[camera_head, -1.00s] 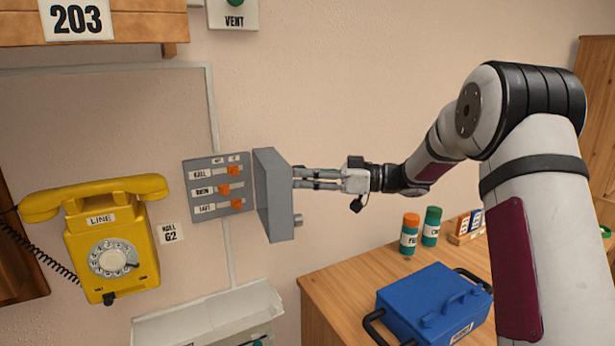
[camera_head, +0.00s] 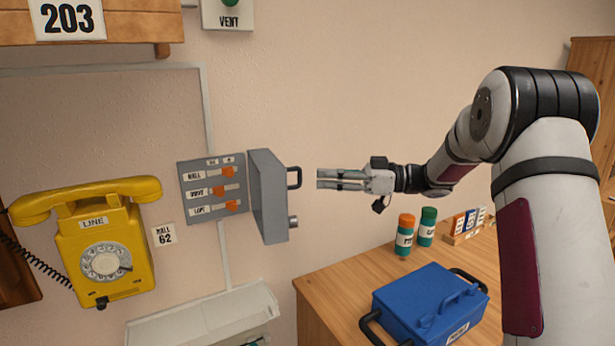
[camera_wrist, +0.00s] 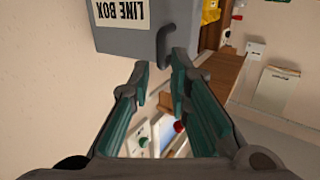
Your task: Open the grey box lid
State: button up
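The grey box shows its inner panel (camera_head: 213,188) with several orange switches on labelled rows. Its grey lid (camera_head: 268,195) stands swung out at the panel's right side. The lid carries a dark handle (camera_head: 294,177) and a round knob (camera_head: 293,222) below it. In the wrist view the lid (camera_wrist: 140,38) reads "LINE BOX" upside down, with part of the handle (camera_wrist: 164,42) beside the fingers. My gripper (camera_head: 320,180) is to the right of the handle, apart from it and empty. Its fingers (camera_wrist: 160,75) are parted by a narrow gap.
A yellow dial phone (camera_head: 105,245) hangs on the wall at left. The wall space right of my gripper's fingers is clear below the arm.

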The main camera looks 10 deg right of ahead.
jog(key=shift+v, duration=2.65)
jog(key=shift+s, duration=0.1)
